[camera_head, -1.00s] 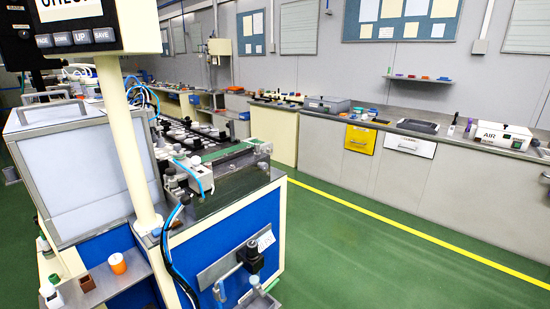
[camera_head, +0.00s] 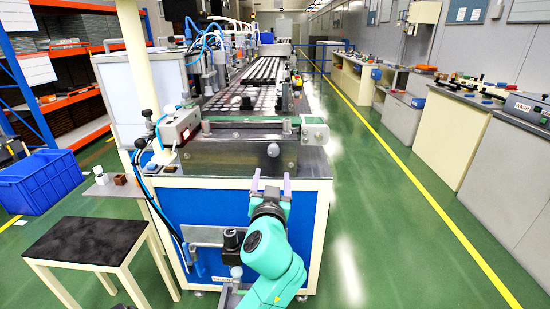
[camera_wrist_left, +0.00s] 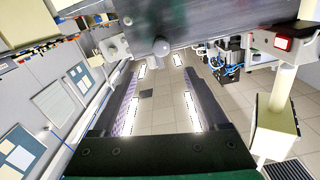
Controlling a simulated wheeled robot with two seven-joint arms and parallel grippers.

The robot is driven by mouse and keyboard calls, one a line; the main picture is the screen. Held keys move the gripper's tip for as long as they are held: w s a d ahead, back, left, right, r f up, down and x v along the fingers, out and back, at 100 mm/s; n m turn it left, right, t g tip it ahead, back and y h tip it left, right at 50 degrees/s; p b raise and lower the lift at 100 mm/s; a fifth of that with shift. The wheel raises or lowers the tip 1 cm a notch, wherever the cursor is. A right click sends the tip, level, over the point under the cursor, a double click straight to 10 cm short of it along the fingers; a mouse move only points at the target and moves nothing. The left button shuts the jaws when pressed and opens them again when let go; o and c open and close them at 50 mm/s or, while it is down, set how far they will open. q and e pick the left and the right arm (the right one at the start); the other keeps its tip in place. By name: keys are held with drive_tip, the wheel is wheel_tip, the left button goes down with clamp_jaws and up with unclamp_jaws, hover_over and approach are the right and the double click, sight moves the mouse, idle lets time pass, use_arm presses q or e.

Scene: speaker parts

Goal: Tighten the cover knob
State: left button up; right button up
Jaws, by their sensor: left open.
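A small round grey knob (camera_head: 273,150) sits on the front face of the metal cover plate (camera_head: 225,152) at the near end of the conveyor machine. My left gripper (camera_head: 271,182) is just below the knob, pointing up toward it, with its two pale fingers apart and nothing between them. In the left wrist view the knob (camera_wrist_left: 161,47) shows as a grey ball just beyond the open fingers of my left gripper (camera_wrist_left: 160,80), apart from them. The cover plate (camera_wrist_left: 200,22) crosses the top there. My right gripper is not in view.
A control box with a red button (camera_head: 186,132) is left of the cover. Black fittings (camera_head: 233,240) stick out from the blue front panel below. A black-topped table (camera_head: 85,240) and a blue crate (camera_head: 45,180) stand left. The green floor at right is clear.

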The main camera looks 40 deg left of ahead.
sight(273, 153)
use_arm(q)
drive_tip(key=p+x, duration=0.1)
drive_tip(key=x, duration=1.1)
drive_tip(key=shift+a+p, duration=0.25)
drive_tip(key=shift+p, duration=0.1)
drive_tip(key=shift+w+a, duration=0.2)
drive_tip(key=shift+w, duration=0.05)
drive_tip(key=shift+c, duration=0.3)
clamp_jaws()
drive_tip(key=shift+m, duration=0.3)
